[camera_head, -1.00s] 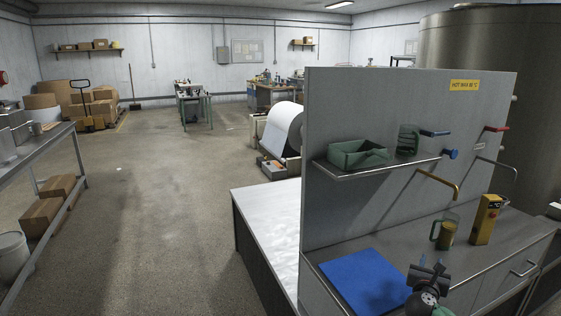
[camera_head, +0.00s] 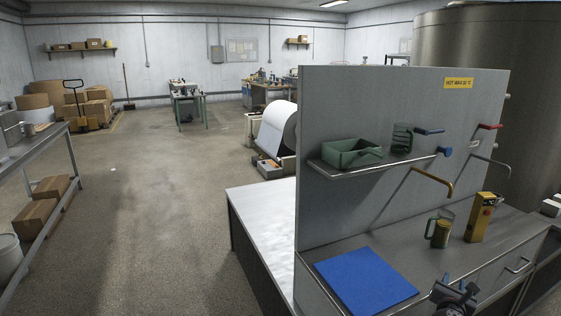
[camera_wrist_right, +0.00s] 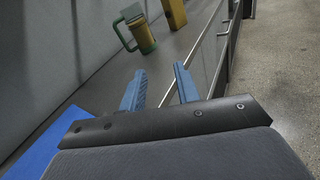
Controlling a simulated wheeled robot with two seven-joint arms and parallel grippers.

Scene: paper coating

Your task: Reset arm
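My right gripper (camera_head: 459,281) is at the bottom right of the head view, by the front edge of the steel counter (camera_head: 455,250). In the right wrist view its two blue fingers (camera_wrist_right: 158,84) stand apart with nothing between them. A green-handled measuring jug (camera_head: 440,232) with yellow-brown contents stands upright on the counter, beyond the fingers; it also shows in the wrist view (camera_wrist_right: 143,38). A yellow boxy device (camera_head: 481,218) stands to its right. My left gripper is not in view.
A blue mat (camera_head: 365,280) lies on the counter, left of the gripper. A grey panel (camera_head: 345,120) behind carries a shelf with a green tray (camera_head: 352,154), and colored-handled taps and a spout project from it. Open floor (camera_head: 150,210) lies to the left.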

